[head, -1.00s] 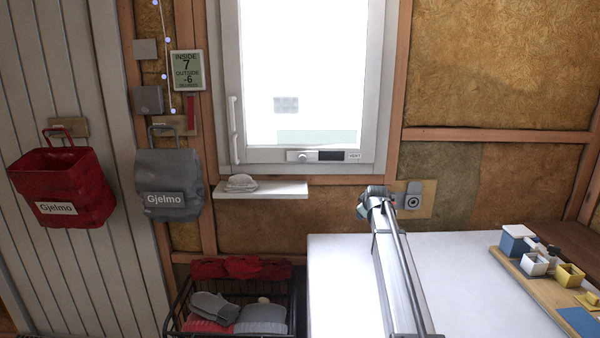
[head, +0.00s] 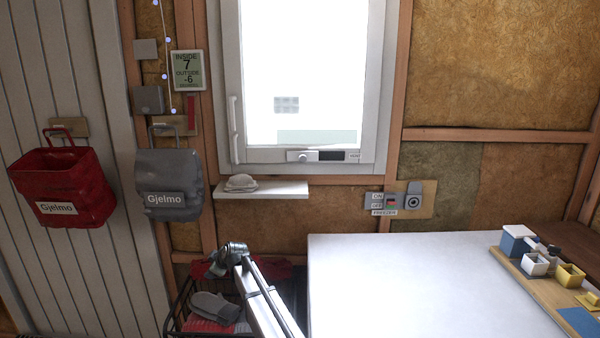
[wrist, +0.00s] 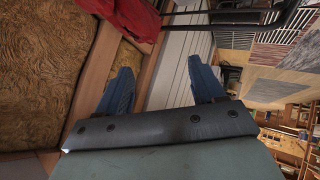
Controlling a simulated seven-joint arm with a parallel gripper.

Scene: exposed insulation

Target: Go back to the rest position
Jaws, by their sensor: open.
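My arm shows in the head view, reaching up from the bottom over the right part of the black wire basket (head: 180,318). Its far end is above the basket, left of the white table (head: 400,285). In the wrist view my gripper (wrist: 163,88) has its two blue fingers well apart, with nothing between them. The gripper's fingertips cannot be made out in the head view. The red bag (wrist: 125,15) shows at the top of the wrist view, apart from the fingers.
A wooden board with small blue, white and yellow boxes (head: 569,275) lies on the table's right. A red bag (head: 62,185) and a grey bag (head: 170,172) hang on the left. The basket holds gloves (head: 215,308). A freezer switch (head: 391,200) is on the wall. The table's left part is clear.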

